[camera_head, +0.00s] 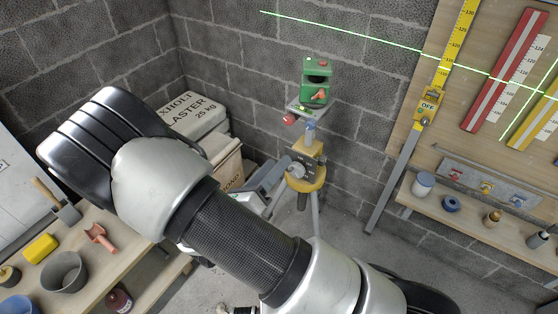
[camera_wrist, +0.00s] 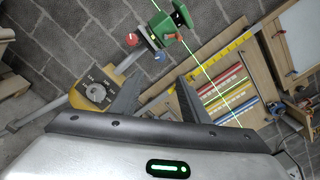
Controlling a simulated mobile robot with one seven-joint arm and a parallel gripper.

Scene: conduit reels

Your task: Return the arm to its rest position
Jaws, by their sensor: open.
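My arm reaches across the middle of the head view, its black and silver links covering much of the lower centre. My gripper (camera_head: 272,179) shows partly behind the arm, near the tripod. In the wrist view my gripper (camera_wrist: 158,88) has its two dark fingers spread apart with nothing between them. A green laser level (camera_head: 316,82) sits on top of a yellow-headed tripod (camera_head: 306,180) in the corner. In the wrist view the laser level (camera_wrist: 174,30) is beyond the fingertips, apart from them, and the tripod head (camera_wrist: 98,92) is to their left.
A plaster sack (camera_head: 193,115) lies on stacked goods by the back wall. A workbench (camera_head: 110,258) with a grey bowl (camera_head: 64,272) and tools is at the left. A shelf (camera_head: 470,225) and a board with coloured levels (camera_head: 505,70) are at the right.

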